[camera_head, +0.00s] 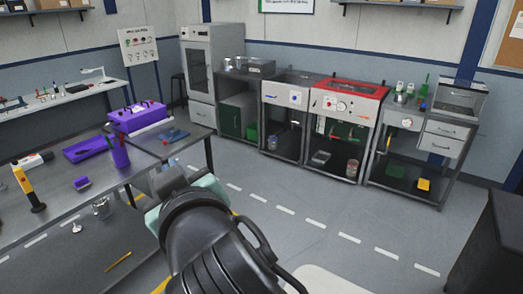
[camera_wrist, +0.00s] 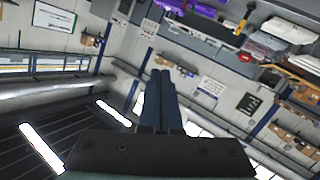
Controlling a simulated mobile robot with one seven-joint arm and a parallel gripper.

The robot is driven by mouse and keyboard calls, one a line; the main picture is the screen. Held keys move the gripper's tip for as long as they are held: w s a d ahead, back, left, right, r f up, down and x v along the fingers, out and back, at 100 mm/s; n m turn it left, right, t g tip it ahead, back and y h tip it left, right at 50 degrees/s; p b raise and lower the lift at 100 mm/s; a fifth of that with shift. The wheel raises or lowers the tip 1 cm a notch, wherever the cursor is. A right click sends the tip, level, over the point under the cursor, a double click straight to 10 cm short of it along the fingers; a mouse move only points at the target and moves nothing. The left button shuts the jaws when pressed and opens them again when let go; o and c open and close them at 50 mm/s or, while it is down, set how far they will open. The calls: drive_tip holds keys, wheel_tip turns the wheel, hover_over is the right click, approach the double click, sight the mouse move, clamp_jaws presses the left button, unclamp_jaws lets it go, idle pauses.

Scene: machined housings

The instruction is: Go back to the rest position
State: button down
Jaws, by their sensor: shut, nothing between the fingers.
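My gripper (camera_wrist: 160,76) shows in the wrist view with its two dark fingers together and nothing between them. The wrist camera looks up and across the room, tilted, with walls, ceiling lights and shelves in view. In the head view my arm rises from the bottom middle and ends in front of the right edge of the grey workbench (camera_head: 60,205). The fingertips cannot be made out clearly there. My gripper touches no object that I can see.
The bench bears a purple case (camera_head: 137,117), a purple tray (camera_head: 90,149), a purple bottle (camera_head: 120,153) and a yellow-handled tool (camera_head: 28,187). A red-topped machine (camera_head: 346,100) stands along the back wall. The floor (camera_head: 300,205) is open between them. A black cabinet (camera_head: 495,245) is at right.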

wheel_tip(320, 180, up, 11)
drive_tip(key=s+t+y+b, duration=0.1)
drive_tip(key=s+t+y, duration=0.1)
drive_tip(key=t, duration=0.2)
drive_tip(key=s+d+r+m+t+h+b, duration=0.2)
drive_tip(key=s+d+r+m+t+h, duration=0.7)
drive_tip(key=d, duration=0.3)
drive_tip(key=shift+s+d+r, duration=0.2)
drive_tip(key=shift+d+r, duration=0.05)
drive_tip(key=shift+r, duration=0.45)
